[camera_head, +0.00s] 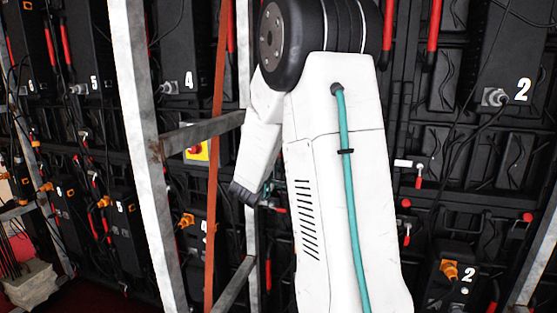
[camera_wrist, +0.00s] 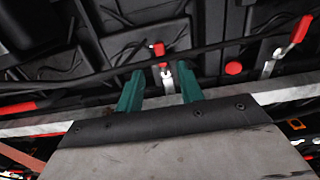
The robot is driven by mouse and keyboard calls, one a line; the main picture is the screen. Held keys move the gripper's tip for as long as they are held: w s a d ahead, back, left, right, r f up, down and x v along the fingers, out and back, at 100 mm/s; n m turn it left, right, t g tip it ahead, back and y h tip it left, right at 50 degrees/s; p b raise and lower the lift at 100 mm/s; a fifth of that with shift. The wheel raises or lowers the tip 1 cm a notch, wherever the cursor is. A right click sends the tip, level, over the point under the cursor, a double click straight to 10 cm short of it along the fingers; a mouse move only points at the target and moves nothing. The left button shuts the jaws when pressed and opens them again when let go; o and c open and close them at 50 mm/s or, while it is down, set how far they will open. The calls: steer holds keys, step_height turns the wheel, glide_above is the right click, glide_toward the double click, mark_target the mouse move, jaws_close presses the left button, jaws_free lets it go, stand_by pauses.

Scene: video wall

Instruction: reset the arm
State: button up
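My white arm (camera_head: 335,180) fills the middle of the head view, with a dark round joint at its top and a teal cable down its side. A red-tipped metal latch (camera_wrist: 158,50) appears in line with that gap, on the panel behind. I see nothing clearly held, and the distance to the latch cannot be told.
Black video wall panels (camera_head: 470,160) with red handles, cables and orange plugs (camera_head: 449,269) fill the background. A grey metal upright (camera_head: 147,150) and a crossbar (camera_head: 203,133) stand left of my arm. A rust-red post (camera_head: 216,150) is close beside it. A metal rail (camera_wrist: 290,92) crosses behind the fingers.

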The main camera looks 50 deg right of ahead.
steer(key=shift+v, duration=1)
steer(key=w+a+f+m+t+y, duration=0.2)
steer(key=w+a+f+m+y, duration=0.15)
steer(key=a+f+y, duration=0.35)
steer(key=s+a+f+g+y, duration=0.1)
steer(key=s+a+f+y, duration=0.15)
steer(key=a+y, duration=0.7)
steer(key=s+a+r+m+g, duration=0.15)
steer(key=s+a+g, duration=0.25)
steer(key=s+a, duration=0.85)
steer(key=s+a+r+g, duration=0.1)
steer(key=s+a+r, duration=0.2)
steer(key=s, duration=0.5)
steer(key=s+a+r+g, duration=0.1)
steer(key=s+a+r, duration=0.2)
steer(key=s+a, duration=0.2)
steer(key=s, duration=0.2)
steer(key=shift+s+g, duration=0.3)
steer(key=shift+s, duration=0.1)
